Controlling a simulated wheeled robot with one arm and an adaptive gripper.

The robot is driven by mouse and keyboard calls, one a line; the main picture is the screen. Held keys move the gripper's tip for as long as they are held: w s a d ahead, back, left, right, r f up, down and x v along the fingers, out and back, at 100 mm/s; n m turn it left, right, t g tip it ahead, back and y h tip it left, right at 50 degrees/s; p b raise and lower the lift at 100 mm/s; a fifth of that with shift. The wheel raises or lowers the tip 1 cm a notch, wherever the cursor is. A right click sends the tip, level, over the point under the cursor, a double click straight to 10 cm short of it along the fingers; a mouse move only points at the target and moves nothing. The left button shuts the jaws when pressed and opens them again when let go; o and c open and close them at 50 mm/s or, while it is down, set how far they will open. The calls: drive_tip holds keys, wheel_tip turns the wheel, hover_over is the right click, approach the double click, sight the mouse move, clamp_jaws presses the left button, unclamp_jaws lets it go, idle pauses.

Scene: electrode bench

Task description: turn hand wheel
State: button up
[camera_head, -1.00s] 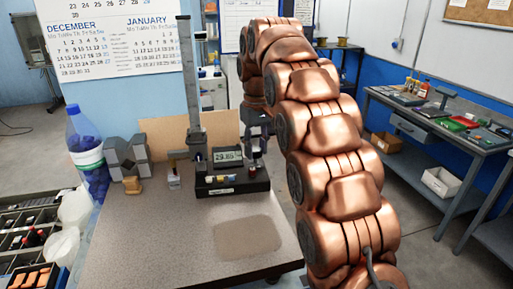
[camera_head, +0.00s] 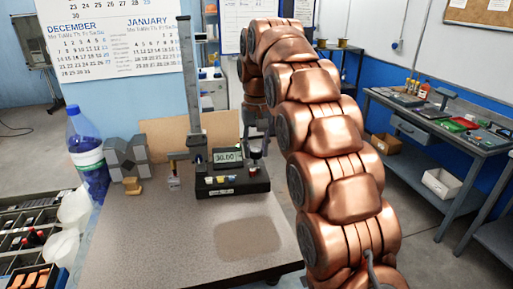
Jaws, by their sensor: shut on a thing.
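A height gauge stands upright on the bench, with a tall grey column (camera_head: 191,90) and a black base (camera_head: 232,183). Its small display (camera_head: 227,156) reads about 30.00. My gripper (camera_head: 256,150) reaches down at the right side of the gauge, just right of the display. It is shut on the hand wheel there. The wheel is mostly hidden by the fingers and is too small to make out clearly. The gauge's measuring arm (camera_head: 178,156) sticks out left of the column, above a small block (camera_head: 174,183).
My copper arm fills the right-centre. A grey V-shaped block (camera_head: 127,157) and a blue bottle (camera_head: 88,155) stand at the left of the bench.

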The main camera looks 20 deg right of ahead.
drive_tip(key=o, duration=0.9)
drive_tip(key=shift+c, duration=0.2)
drive_tip(key=shift+n, duration=0.3)
